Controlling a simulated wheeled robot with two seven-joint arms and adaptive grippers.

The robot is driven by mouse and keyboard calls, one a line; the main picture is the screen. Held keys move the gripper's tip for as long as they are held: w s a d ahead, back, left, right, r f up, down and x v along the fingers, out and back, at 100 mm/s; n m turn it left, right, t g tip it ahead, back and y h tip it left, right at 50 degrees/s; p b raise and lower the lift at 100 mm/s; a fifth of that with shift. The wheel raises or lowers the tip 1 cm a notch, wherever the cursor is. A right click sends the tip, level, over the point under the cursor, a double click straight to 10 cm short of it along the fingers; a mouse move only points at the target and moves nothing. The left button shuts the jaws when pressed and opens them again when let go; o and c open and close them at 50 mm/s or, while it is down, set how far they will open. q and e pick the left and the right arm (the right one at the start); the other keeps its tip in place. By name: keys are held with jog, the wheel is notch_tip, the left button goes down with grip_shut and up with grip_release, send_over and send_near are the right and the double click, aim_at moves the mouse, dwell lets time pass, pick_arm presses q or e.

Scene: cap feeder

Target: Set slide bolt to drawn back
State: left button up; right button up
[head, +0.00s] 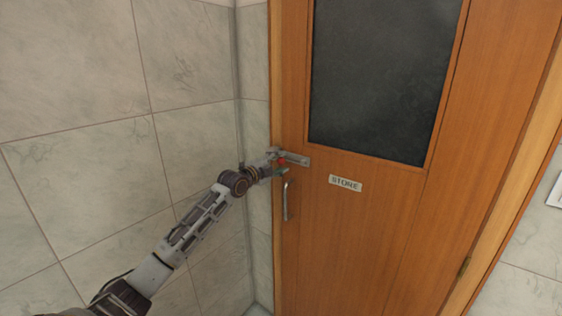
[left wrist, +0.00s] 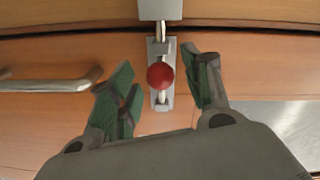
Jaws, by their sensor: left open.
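The slide bolt (head: 296,159) is a pale metal fitting on the orange wooden door (head: 350,220), near its left edge. In the left wrist view its plate (left wrist: 155,103) carries a bright rod with a round red knob (left wrist: 160,76). The rod appears to run across the door gap to a grey keeper (left wrist: 160,9) on the frame. My left gripper (head: 277,164) is at the bolt. In the left wrist view its open green-padded fingers (left wrist: 162,66) stand on either side of the knob, apart from it. My right gripper is out of view.
A metal pull handle (head: 286,201) is just below the bolt; it also shows in the left wrist view (left wrist: 55,84). A STORE sign (head: 345,183) and a dark window panel (head: 380,80) are on the door. A tiled wall (head: 80,140) stands close on the left.

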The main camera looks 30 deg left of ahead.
pick_arm(q)
jog(key=shift+w+d, duration=0.15)
jog(key=shift+w, duration=0.7)
jog(key=shift+f, duration=0.1)
grip_shut()
